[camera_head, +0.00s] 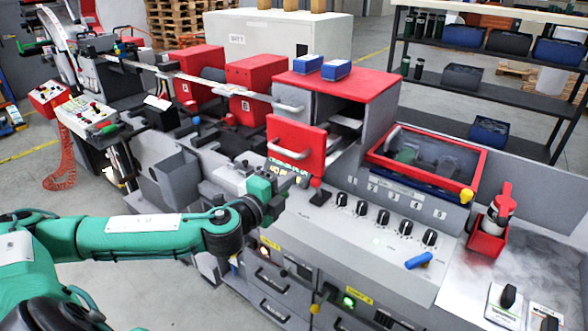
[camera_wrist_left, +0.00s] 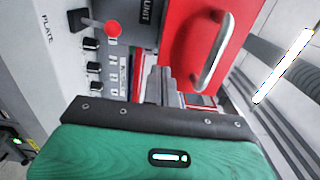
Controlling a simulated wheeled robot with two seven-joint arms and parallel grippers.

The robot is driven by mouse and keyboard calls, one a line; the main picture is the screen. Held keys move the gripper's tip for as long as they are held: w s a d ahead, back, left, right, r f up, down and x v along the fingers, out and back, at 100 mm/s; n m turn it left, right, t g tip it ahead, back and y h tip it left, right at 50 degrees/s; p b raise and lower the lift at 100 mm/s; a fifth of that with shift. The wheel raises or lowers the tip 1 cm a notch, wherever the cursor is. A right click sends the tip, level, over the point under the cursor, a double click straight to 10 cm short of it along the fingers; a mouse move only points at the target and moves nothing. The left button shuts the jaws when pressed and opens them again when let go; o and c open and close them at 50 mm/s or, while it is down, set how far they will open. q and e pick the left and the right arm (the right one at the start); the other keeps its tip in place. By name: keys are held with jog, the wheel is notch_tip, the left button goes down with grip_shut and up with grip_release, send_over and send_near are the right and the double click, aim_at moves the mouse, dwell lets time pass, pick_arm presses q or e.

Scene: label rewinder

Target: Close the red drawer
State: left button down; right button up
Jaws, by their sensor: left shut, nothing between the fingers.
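The red drawer (camera_head: 297,147) has a red front with a pale bar handle. It stands out from the red-topped grey cabinet (camera_head: 385,85), with a gap behind its front, so it is open. In the left wrist view the red drawer front (camera_wrist_left: 185,48) and its handle are at the upper right, ahead of the gripper. My left gripper (camera_head: 288,180) is shut and empty, just below and to the left of the drawer front. I cannot tell whether it touches the drawer. My right gripper is not in view.
A red-knobbed lever (camera_head: 316,183) stands beside the left gripper, close under the drawer. A panel of black knobs (camera_head: 383,217) lies to the right. Two blue boxes (camera_head: 322,67) sit on the cabinet top. A red-framed clear cover (camera_head: 425,160) is right of the cabinet.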

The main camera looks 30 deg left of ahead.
aim_at(331, 147)
pick_arm(q)
jog(key=w+p, duration=0.1)
jog(key=w, duration=0.1)
jog(key=shift+w+d+r, duration=0.1)
jog(key=shift+w, duration=0.35)
jog(key=w, duration=0.5)
jog(key=w+d+p, duration=0.1)
jog(key=w, duration=1)
jog(key=shift+w+d+p, duration=0.2)
jog(key=shift+w+p, duration=0.05)
jog(key=shift+p, duration=0.15)
